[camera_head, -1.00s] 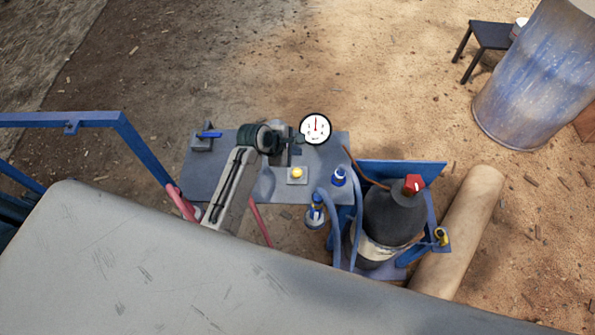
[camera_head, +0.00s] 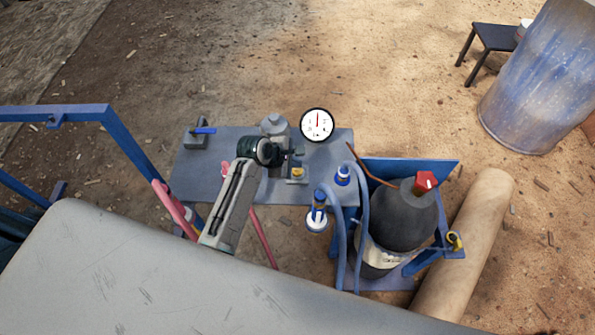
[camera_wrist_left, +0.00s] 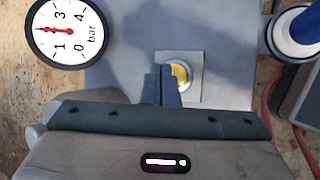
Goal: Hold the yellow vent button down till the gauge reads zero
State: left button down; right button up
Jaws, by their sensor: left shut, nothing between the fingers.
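The yellow vent button (camera_head: 298,171) sits on a small grey plate on the bench top, partly covered by my left gripper (camera_head: 297,160). In the left wrist view the gripper (camera_wrist_left: 164,82) is shut and empty. Its fingertips overlap one side of the yellow button (camera_wrist_left: 181,75); I cannot tell whether they touch or press it. The round white gauge (camera_head: 317,125) stands at the bench's far edge. In the left wrist view its dial (camera_wrist_left: 67,30) is marked in bar, and the red needle points between 1 and 3, near 2. My right gripper is not in view.
The grey bench (camera_head: 232,180) carries a blue-handled valve (camera_head: 203,131) at left and blue-capped fittings (camera_head: 342,174) at right. A dark gas cylinder (camera_head: 402,220) with a red knob stands in a blue frame beside it.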

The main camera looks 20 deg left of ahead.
aim_at(298, 171)
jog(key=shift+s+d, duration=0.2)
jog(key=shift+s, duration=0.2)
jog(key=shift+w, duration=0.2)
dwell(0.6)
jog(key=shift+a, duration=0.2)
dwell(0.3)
pick_arm(q)
jog(key=shift+f, duration=0.1)
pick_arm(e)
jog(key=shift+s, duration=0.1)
pick_arm(q)
jog(key=shift+f+p, duration=0.25)
jog(key=shift+p, duration=0.15)
jog(key=shift+f, duration=0.1)
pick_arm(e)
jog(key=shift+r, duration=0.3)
pick_arm(q)
jog(key=shift+f, duration=0.25)
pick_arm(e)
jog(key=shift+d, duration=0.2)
pick_arm(q)
jog(key=shift+f, duration=0.35)
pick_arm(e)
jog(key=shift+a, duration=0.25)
